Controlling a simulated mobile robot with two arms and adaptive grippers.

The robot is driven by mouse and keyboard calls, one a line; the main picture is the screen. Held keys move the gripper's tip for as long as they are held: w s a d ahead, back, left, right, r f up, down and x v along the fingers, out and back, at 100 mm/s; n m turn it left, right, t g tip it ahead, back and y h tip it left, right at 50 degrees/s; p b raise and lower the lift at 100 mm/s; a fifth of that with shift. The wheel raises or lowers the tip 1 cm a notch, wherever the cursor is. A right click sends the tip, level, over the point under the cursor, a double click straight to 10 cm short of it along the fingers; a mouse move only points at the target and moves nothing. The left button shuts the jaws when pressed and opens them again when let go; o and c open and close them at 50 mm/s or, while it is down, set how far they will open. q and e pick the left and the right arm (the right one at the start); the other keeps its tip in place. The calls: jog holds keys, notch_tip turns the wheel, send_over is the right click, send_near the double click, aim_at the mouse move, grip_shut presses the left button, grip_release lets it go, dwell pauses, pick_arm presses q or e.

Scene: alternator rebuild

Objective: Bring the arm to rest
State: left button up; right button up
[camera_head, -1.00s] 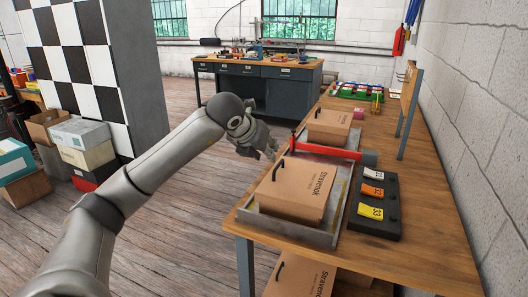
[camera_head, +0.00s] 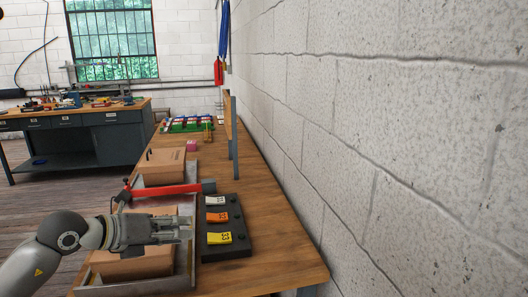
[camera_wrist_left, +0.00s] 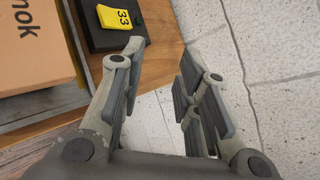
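My left gripper (camera_head: 165,231) reaches in from the left, in front of the nearer cardboard box (camera_head: 135,266) and hiding part of it. In the left wrist view its two fingers (camera_wrist_left: 158,65) are spread apart with nothing between them. A black block with numbered tags (camera_head: 237,243) lies right of the fingertips in the head view. Its yellow 33 tag (camera_wrist_left: 115,17) shows at the top of the left wrist view, beyond the left finger. My right gripper is not in view.
The wooden bench (camera_head: 262,275) runs along the block wall (camera_head: 400,150) at right. A metal tray (camera_head: 188,272) holds the nearer box. A red-handled tool (camera_head: 165,190) lies across behind it, with another box (camera_head: 162,168) farther back. A grey workbench (camera_head: 120,140) stands at back left.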

pick_arm(q)
jog(key=s+d+r+n+t+h, duration=0.6)
jog(key=d+r+n+t, duration=0.15)
jog(key=n, duration=0.25)
jog(key=s+a+f+n+y, duration=0.2)
jog(key=a+f+n+y, duration=0.4)
jog(key=f+n+y, duration=0.4)
jog(key=s+a+f+n+y, duration=0.2)
jog(key=a+f+n+y, duration=0.55)
jog(key=n, duration=0.35)
jog(key=s+d+f+n+g+h, duration=0.1)
jog(key=s+d+f+n+g, duration=0.15)
jog(key=s+f+g, duration=0.9)
jog(key=s+d+f+g+h, duration=0.2)
jog(key=s+d+f+h, duration=0.15)
jog(key=s+f, duration=0.75)
notch_tip(320, 180, down, 23)
jog(key=s+g+y, duration=0.1)
jog(key=s, duration=0.2)
jog(key=s+a+f+g, duration=0.1)
jog(key=s+a+f, duration=0.2)
jog(key=s+f, duration=1.3)
jog(key=shift+s+f+g+p, duration=0.3)
jog(key=shift+p, duration=0.1)
